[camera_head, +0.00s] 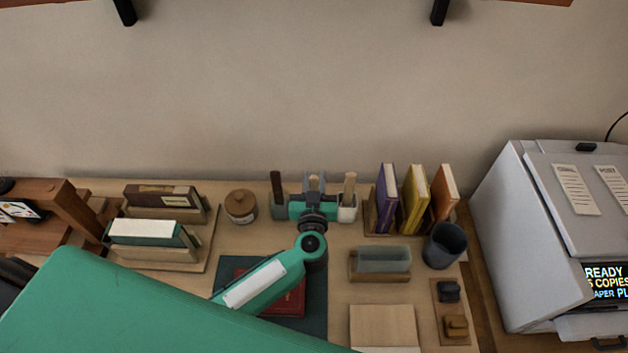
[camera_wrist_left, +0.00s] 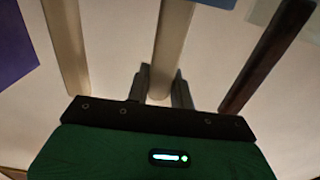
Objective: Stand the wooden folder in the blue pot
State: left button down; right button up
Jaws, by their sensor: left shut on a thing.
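The wooden folder, a pale flat strip (camera_wrist_left: 170,45), is in my left gripper (camera_wrist_left: 160,88); it shows partly in the head view (camera_head: 313,182). The jaws are shut on it. My left gripper (camera_head: 314,196) is at the row of small pots at the back of the desk. The light blue pot (camera_head: 321,178) is in the middle, mostly hidden behind the gripper. I cannot tell whether the folder's lower end is inside it. My right gripper is not in view.
A dark strip (camera_head: 276,184) stands in the left pot (camera_head: 278,209), a tan strip (camera_head: 350,184) in the white pot (camera_head: 347,212). Upright books (camera_head: 413,198) are close on the right. A lidded jar (camera_head: 240,206) is left. A dark cup (camera_head: 444,246) stands front right.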

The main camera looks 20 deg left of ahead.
pick_arm(q)
jog(key=c, duration=1.2)
grip_release()
jog(key=shift+f, duration=0.15)
jog(key=b+v, duration=0.1)
jog(key=v, duration=1.1)
jog(key=shift+r, duration=0.25)
jog(key=shift+s, duration=0.1)
